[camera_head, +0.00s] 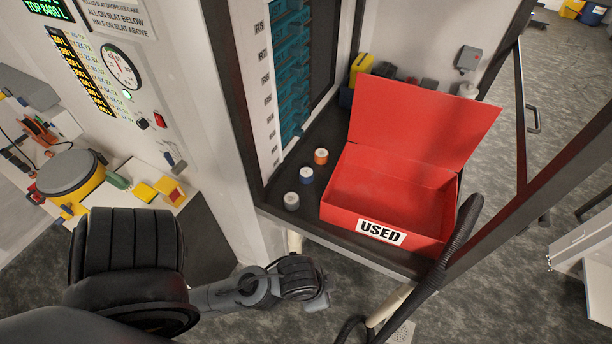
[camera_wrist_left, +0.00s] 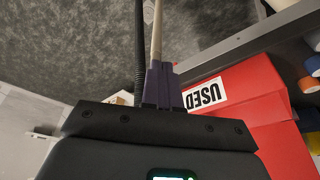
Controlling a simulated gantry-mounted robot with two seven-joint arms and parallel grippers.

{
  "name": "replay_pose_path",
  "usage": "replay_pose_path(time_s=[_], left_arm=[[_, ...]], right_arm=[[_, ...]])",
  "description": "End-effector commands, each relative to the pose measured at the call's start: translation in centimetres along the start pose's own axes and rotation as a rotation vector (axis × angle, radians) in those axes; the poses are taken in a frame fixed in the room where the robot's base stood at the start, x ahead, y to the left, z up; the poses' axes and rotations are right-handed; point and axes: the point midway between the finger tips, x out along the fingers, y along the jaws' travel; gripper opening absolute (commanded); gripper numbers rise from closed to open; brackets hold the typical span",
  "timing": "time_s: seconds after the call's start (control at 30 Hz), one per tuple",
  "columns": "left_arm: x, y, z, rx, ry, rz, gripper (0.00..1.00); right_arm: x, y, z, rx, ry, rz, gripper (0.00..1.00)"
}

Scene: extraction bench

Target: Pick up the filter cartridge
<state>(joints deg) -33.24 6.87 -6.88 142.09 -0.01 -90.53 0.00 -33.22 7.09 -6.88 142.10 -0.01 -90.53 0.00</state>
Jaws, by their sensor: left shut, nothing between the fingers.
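Three small capped cylinders stand in a row on the dark shelf left of the red box: one orange (camera_head: 321,157), one blue (camera_head: 306,175), one white (camera_head: 291,201). I cannot tell from the pictures which thing is the filter cartridge. My left gripper (camera_head: 318,301) is below and in front of the shelf's front edge, apart from the cylinders. In the left wrist view its dark fingers (camera_wrist_left: 163,86) are together with nothing between them. Parts of the cylinders show at that view's right edge, including the orange one (camera_wrist_left: 309,84). My right gripper is not in view.
The open red box (camera_head: 390,190), labelled USED, stands on the dark shelf (camera_head: 270,197) with its lid raised. A rack of teal slats (camera_head: 292,75) rises behind the cylinders. A black hose (camera_head: 452,245) hangs at the box's right front. A side bench (camera_head: 110,200) is at left.

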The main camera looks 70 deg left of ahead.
Motion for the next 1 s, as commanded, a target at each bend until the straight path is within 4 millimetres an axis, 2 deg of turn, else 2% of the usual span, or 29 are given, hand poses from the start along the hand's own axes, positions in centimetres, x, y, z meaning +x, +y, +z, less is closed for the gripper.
replay_pose_path(time_s=[0.4,1.0], left_arm=[[0.00,0.00,0.00,0.000,0.000,0.000,0.02],[0.00,0.00,0.00,0.000,0.000,0.000,0.93]], right_arm=[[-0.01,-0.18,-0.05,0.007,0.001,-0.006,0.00],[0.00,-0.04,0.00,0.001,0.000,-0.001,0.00]])
